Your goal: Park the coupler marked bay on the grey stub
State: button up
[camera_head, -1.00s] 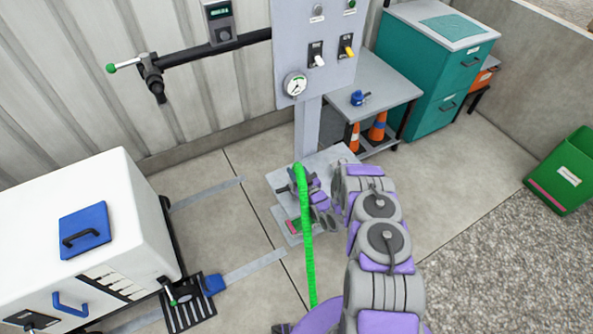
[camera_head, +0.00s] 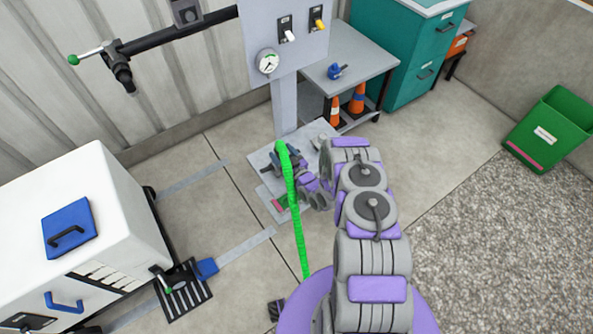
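A bright green hose (camera_head: 294,200) rises from beside my base and bends over at its top, where my gripper is. My gripper (camera_head: 277,163) is low over the grey base plate at the foot of the post; its fingers are small and partly hidden by the hose. I cannot tell whether they are shut on the hose's end fitting. No marking "bay" is legible. A small grey round fitting (camera_head: 321,141) stands on the base plate near the post; I cannot tell whether it is the grey stub. A dark downward pipe end (camera_head: 125,78) hangs at the wall.
A grey side table (camera_head: 372,62) holds a blue fitting (camera_head: 337,71), with orange cones (camera_head: 357,98) beneath. A white cabinet (camera_head: 110,190) stands left, beside a floor grate (camera_head: 183,292). A teal cabinet (camera_head: 410,50) and green bin (camera_head: 550,130) stand right.

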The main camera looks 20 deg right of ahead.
jog(key=p+v, duration=0.2)
jog(key=v, duration=1.2)
jog(key=shift+s+a+p, duration=0.15)
jog(key=shift+s+p, duration=0.25)
jog(key=shift+s, duration=0.05)
jog(key=w+d+r+n+g+h, duration=0.3)
jog(key=w+d+r+g, duration=0.35)
jog(key=w+r, duration=0.2)
jog(key=s+r+m+g+h, duration=0.25)
jog(key=s+r, duration=0.35)
jog(key=r, duration=0.5)
jog(key=s+r+m+g+h, duration=0.15)
jog(key=s+r+g, duration=0.35)
jog(key=r, duration=0.6)
jog(key=s+a+r+m+g, duration=0.1)
jog(key=s+a+r, duration=0.3)
jog(key=s, duration=0.7)
jog(key=s+a+r+g+y, duration=0.1)
jog(key=s+r, duration=0.4)
jog(key=s, duration=0.6)
jog(key=s+a+r+m+g, duration=0.1)
jog(key=s+a+r+g, duration=0.2)
jog(key=s, duration=0.8)
jog(key=a+r, duration=0.2)
jog(key=a, duration=0.1)
jog(key=shift+s+a+m, duration=0.3)
jog(key=shift+s, duration=0.05)
